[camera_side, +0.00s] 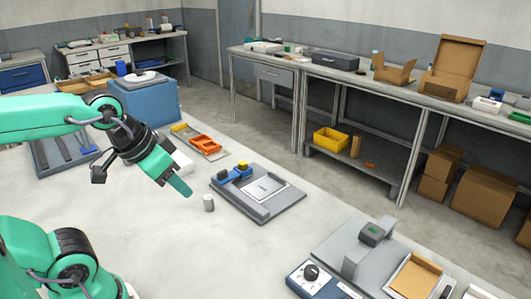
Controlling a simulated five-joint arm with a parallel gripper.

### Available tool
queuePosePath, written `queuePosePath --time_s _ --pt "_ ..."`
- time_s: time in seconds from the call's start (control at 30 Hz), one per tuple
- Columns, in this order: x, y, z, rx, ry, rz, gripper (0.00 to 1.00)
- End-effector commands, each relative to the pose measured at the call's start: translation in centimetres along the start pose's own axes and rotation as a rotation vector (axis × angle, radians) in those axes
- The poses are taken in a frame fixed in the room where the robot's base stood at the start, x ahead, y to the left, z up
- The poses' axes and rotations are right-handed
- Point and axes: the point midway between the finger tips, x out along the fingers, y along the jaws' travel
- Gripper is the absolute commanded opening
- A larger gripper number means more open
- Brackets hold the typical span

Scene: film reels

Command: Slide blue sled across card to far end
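The blue sled (233,175) sits across the upper-left end of a flat grey imprinter-like plate (289,205) on the table. It carries a dark knob and a yellow knob. A pale card (265,188) lies flat on the plate, to the lower right of the sled. My gripper (181,188) hangs over the table to the left of the plate, apart from the sled. Its fingers are seen side-on and look like one green piece, so the gap between them is hidden. Nothing can be seen held in it.
A small grey cylinder (208,203) stands between my gripper and the plate. Orange trays (205,144) and a blue box (147,101) are behind. A grey machine (362,250) and a blue control box (312,279) stand front right. The front-middle tabletop is clear.

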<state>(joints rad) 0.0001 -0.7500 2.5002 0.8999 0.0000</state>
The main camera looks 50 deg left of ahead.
Motion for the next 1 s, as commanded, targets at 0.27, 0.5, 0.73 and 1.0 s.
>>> queuePosePath --time_s 0.27,0.5,0.73,1.0 --pt "0.0 0.0 0.0 0.0 0.0 0.0 0.34" --pt "0.0 -0.2 -0.7 0.0 -0.012 -0.005 0.34" --pt "0.4 -1.2 -3.2 0.002 -0.057 -0.021 0.34" --pt "1.9 -3.5 -7.5 0.006 -0.134 -0.04 0.34"
